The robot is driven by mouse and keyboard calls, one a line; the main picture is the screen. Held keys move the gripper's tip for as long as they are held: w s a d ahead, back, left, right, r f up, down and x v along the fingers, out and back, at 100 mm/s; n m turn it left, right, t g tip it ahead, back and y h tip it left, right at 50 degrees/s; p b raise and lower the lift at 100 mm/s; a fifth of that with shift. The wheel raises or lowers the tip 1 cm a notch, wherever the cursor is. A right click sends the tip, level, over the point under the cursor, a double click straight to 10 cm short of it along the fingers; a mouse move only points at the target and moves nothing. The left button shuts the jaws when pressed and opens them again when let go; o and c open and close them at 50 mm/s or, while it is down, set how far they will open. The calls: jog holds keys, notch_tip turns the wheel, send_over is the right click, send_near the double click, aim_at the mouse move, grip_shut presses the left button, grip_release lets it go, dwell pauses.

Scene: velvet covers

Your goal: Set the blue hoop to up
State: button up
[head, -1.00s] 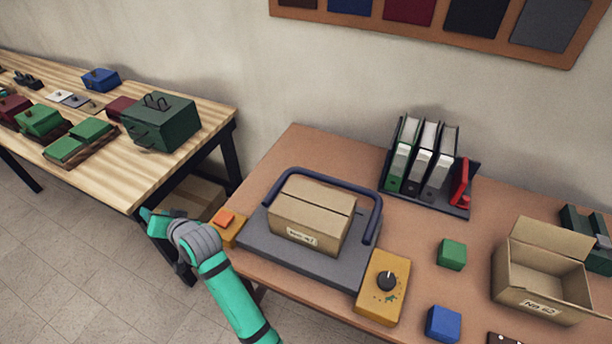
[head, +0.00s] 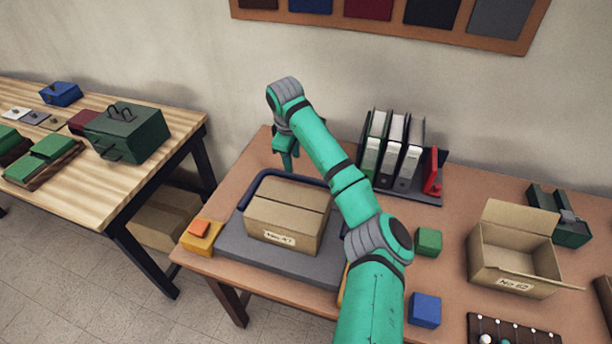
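The blue hoop (head: 249,190) is a dark blue bar bent around the back of a cardboard box (head: 285,213) on a grey base plate (head: 232,239). Its left leg and part of its far crossbar show; my arm hides its right side. The crossbar looks low behind the box, near the height of the box top. My teal gripper (head: 288,166) points down at the far crossbar, behind the box. Whether it touches the bar, and whether its fingers are apart, I cannot tell.
A yellow block with an orange button (head: 199,231) sits left of the plate. Binders (head: 385,150) stand behind right. A green cube (head: 428,241), a blue cube (head: 425,309) and an open carton (head: 515,250) are on the right. The yellow dial box is mostly hidden by my arm.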

aim_at(304, 177)
jog(key=shift+h, duration=0.3)
jog(key=d+f, duration=0.1)
jog(key=f, duration=0.2)
jog(key=w+d+f, duration=0.1)
jog(key=f, duration=0.2)
jog(key=w+d+f, duration=0.1)
jog(key=f, duration=0.3)
jog(key=shift+d, duration=0.2)
jog(key=shift+r, duration=0.1)
grip_shut()
